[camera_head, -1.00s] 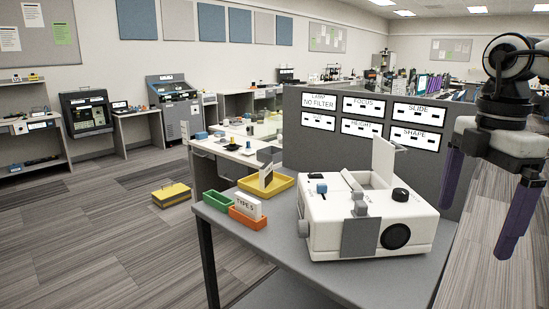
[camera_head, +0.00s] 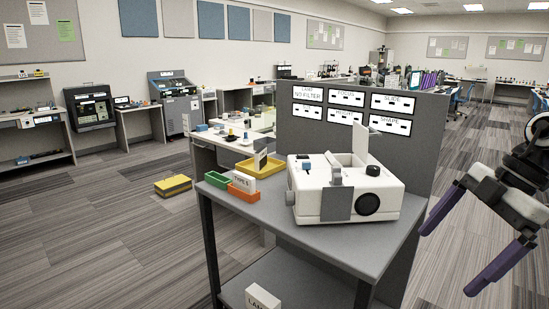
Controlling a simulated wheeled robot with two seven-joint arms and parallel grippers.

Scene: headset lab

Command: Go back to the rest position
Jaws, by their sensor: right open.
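My right gripper (camera_head: 471,246) is at the right edge of the head view. Its two purple fingers are spread wide apart with nothing between them. It hangs in the air to the right of the grey table (camera_head: 300,234), clear of it. A white projector-like device (camera_head: 305,199) with a black lens and a raised white flap (camera_head: 360,143) sits on the table, to the left of the gripper. My left gripper does not show.
Green (camera_head: 217,180) and orange (camera_head: 243,193) trays and a yellow tray (camera_head: 245,166) stand at the table's left. A grey partition with labelled panels (camera_head: 347,98) rises behind the device. A yellow box (camera_head: 173,185) lies on the floor. Open floor (camera_head: 110,235) lies at left.

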